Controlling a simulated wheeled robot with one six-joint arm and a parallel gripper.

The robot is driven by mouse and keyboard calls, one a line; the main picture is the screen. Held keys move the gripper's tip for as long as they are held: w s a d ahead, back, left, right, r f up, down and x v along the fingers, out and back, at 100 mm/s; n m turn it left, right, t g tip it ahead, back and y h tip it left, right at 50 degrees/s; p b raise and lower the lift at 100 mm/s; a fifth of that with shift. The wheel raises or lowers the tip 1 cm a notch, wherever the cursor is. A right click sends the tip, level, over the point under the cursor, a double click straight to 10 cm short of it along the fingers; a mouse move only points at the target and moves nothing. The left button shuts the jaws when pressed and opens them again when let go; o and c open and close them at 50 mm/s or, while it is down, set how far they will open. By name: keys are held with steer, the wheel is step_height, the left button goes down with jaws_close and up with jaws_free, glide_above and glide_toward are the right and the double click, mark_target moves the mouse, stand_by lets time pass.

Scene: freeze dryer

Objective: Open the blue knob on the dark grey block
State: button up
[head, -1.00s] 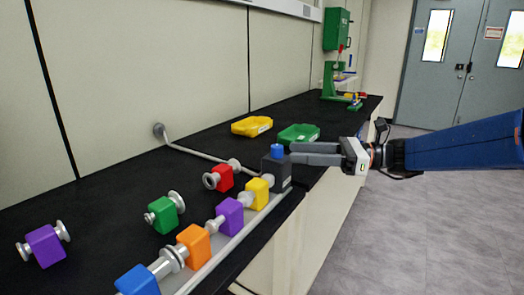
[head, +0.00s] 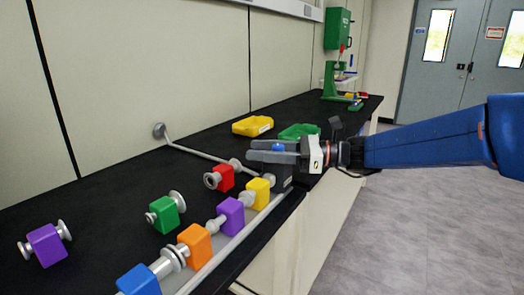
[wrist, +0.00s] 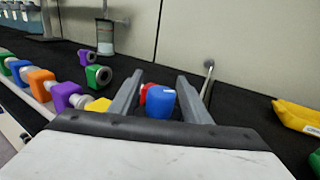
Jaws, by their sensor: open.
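The blue knob (head: 278,148) sits on top of the dark grey block (head: 284,176) at the far end of the row of coloured blocks. My gripper (head: 262,151) reaches over the block from the right, with one finger on each side of the knob. In the wrist view the blue knob (wrist: 160,102) stands between the two open fingers of my gripper (wrist: 157,92), with a gap on both sides. The dark grey block is hidden in the wrist view and partly covered by my gripper in the head view.
Yellow (head: 258,193), purple (head: 230,216), orange (head: 195,246) and blue (head: 138,281) blocks run along the bench front. A red block (head: 224,177) is close by on the left. A yellow tray (head: 252,126) and a green tray (head: 300,131) lie behind. A grey pipe (head: 200,154) runs to the wall.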

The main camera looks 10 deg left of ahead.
steer(key=shift+c, duration=0.5)
steer(key=c, duration=0.9)
steer(key=shift+c, duration=0.2)
steer(key=shift+t, duration=0.3)
steer(key=shift+w+d+m+t+h, duration=0.1)
steer(key=shift+w+m+t+h, duration=0.3)
steer(key=shift+m+t, duration=1.05)
steer(key=shift+w+d+m+t+h, duration=0.1)
steer(key=shift+w+m+t+h, duration=0.3)
steer(key=shift+m+t, duration=1.05)
steer(key=shift+w+d+m+t+h, duration=0.1)
steer(key=shift+w+m+t+h, duration=0.45)
steer(key=shift+t, duration=1.65)
steer(key=shift+m, duration=0.25)
steer(key=o, duration=1)
